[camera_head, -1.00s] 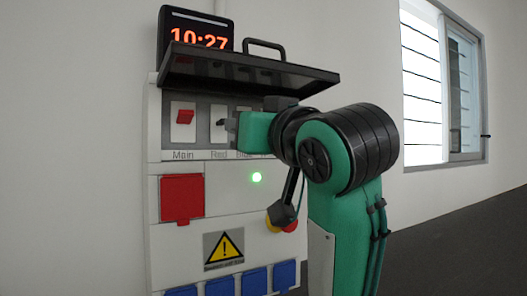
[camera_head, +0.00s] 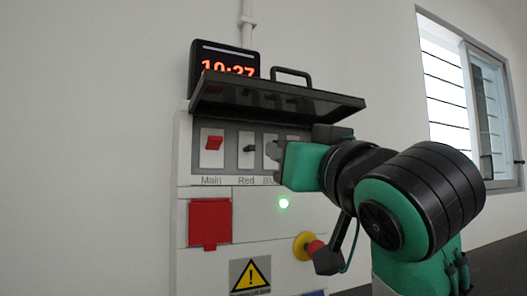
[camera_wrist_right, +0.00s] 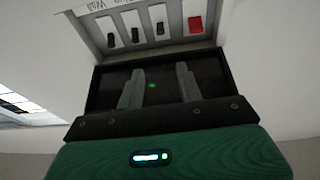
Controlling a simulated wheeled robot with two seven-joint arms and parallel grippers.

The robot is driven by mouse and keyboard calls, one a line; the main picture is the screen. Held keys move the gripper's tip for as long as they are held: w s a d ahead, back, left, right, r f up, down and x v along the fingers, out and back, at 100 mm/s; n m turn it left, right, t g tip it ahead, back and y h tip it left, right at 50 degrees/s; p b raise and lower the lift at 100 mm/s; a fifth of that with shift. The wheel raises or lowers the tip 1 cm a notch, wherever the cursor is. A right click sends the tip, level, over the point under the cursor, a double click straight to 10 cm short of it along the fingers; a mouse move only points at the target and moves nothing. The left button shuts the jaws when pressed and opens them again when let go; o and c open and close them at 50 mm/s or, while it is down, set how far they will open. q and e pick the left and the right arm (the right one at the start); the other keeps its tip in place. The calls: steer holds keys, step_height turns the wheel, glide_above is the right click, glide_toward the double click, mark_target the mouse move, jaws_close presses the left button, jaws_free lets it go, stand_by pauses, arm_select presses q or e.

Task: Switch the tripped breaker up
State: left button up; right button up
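The breaker panel (camera_head: 183,160) stands against the wall in the head view, its dark cover lifted. The Main switch (camera_head: 213,143) is red; the black Red switch (camera_head: 249,149) is beside it. The Blue switch and the one past it are partly hidden by my right gripper (camera_head: 275,150). In the wrist view, seen upside down, the red switch (camera_wrist_right: 195,23) and several black switches (camera_wrist_right: 158,28) show ahead of the fingers. My right gripper is open and empty, its fingers (camera_wrist_right: 160,84) apart and clear of the switches. I cannot tell which breaker is tripped. My left gripper is not in view.
The lifted cover (camera_head: 280,98) overhangs the switches. Below are a green light (camera_head: 283,203), a red socket cover (camera_head: 209,223) and a red-and-yellow knob (camera_head: 304,246). A clock (camera_head: 224,62) sits above. A window (camera_head: 455,95) is at the right.

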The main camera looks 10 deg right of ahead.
step_height(320, 180, down, 2)
steer(key=t, duration=0.1)
steer(key=y+p, duration=0.1)
steer(key=p, duration=0.6)
glide_toward(253, 149)
steer(key=x, duration=0.7)
steer(key=shift+w+r, duration=0.1)
steer(key=shift+r, duration=0.2)
steer(key=shift+p+x, duration=0.6)
steer(key=shift+x, duration=0.25)
steer(key=shift+f, duration=0.2)
jaws_close()
